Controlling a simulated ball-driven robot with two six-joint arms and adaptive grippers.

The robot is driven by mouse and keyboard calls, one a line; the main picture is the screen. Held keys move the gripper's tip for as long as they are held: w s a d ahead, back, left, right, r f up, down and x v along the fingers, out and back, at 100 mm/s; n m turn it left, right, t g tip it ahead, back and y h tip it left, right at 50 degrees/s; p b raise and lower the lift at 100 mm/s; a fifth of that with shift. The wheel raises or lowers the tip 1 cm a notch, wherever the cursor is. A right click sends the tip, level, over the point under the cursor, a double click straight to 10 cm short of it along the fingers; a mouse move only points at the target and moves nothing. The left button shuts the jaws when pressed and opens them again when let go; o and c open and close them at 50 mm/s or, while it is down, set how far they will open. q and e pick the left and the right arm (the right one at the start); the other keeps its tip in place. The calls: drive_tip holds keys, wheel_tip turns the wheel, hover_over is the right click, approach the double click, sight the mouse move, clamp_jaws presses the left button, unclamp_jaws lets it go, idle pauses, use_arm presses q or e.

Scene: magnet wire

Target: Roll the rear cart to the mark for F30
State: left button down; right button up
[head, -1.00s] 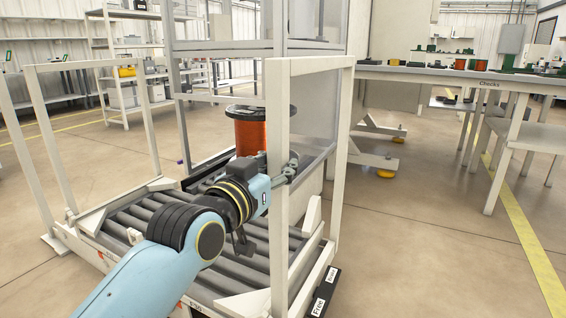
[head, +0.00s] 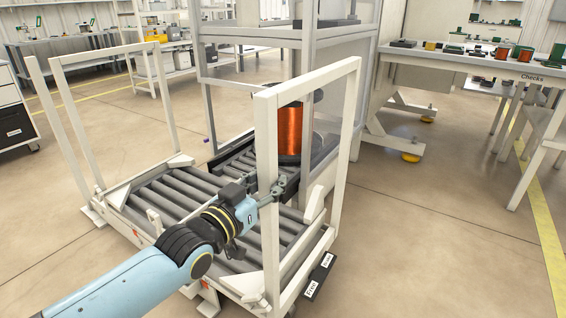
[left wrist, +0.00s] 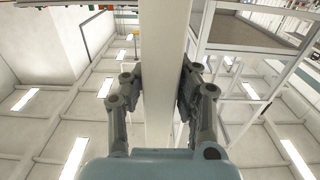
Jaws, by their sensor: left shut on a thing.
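The roller cart (head: 226,276) has a pale frame, grey rollers and tall posts, and stands on the floor against the cabinet. My left gripper (head: 272,190) is shut on the cart's near upright post (head: 267,135). The left wrist view shows both fingers (left wrist: 158,95) closed around this post (left wrist: 160,60). A black strip with white labels (head: 320,276) lies low beside the cart's right side; its lettering is too small to read surely. I cannot tell which mark is F30's. My right gripper is not in view.
An orange wire spool (head: 291,130) stands behind the post, at the framed cabinet (head: 340,110). A table signed Checks (head: 480,75) holds small parts at the right. A dark-drawered cabinet (head: 14,125) stands at left. Floor in the right foreground is clear.

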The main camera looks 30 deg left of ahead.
use_arm(q)
drive_tip(key=shift+a+r+p, duration=0.2)
drive_tip(key=shift+a+p, duration=0.2)
drive_tip(key=shift+a, duration=0.3)
drive_tip(key=a+f+b, duration=0.1)
drive_tip(key=a+b, duration=0.1)
drive_tip(key=a, duration=2)
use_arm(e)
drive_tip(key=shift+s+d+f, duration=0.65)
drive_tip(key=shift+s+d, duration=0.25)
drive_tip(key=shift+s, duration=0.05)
use_arm(q)
drive_tip(key=shift+w, duration=0.1)
